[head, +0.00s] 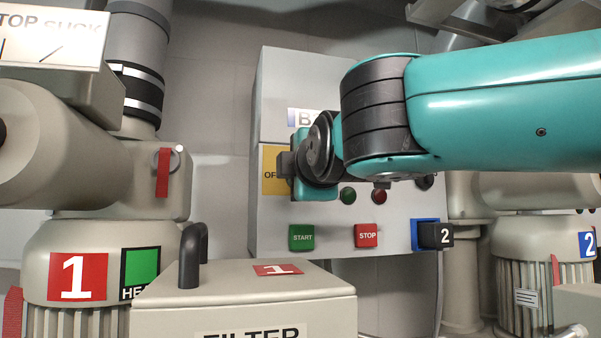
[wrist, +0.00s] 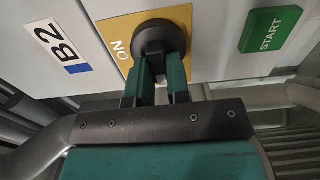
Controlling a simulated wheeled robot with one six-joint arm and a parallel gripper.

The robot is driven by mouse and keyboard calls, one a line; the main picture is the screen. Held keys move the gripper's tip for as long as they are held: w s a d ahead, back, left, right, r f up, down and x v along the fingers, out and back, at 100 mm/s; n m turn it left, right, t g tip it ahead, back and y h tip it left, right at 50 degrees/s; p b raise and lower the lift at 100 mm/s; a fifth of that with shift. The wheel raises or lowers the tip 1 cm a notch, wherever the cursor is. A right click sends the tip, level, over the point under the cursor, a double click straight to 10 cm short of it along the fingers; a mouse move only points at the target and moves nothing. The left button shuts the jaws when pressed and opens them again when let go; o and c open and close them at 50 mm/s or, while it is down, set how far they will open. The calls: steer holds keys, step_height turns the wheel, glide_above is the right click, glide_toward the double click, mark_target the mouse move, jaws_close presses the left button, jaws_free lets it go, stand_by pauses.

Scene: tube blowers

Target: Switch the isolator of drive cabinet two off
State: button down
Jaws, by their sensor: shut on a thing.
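The drive cabinet two (head: 385,228) is a grey box in the middle of the head view; its label B2 (wrist: 63,46) reads in the wrist view. Its isolator has a yellow plate (head: 270,172), with letters of OFF showing at its left edge in the head view and ON in the wrist view. The round black isolator knob (wrist: 158,33) is in the wrist view, its grip between my teal fingers. My gripper (wrist: 160,68) is shut on it. In the head view my wrist covers the knob. I cannot tell which position the knob points to.
A filter box (head: 240,300) with a dark handle (head: 192,255) stands in front; blower one (head: 110,240) is at left.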

steer(key=c, duration=1.1)
jaws_free()
steer(key=shift+s, duration=0.15)
steer(key=b+v, duration=0.6)
steer(key=v, duration=1.1)
steer(key=shift+s+d, duration=0.1)
steer(key=shift+r, duration=0.1)
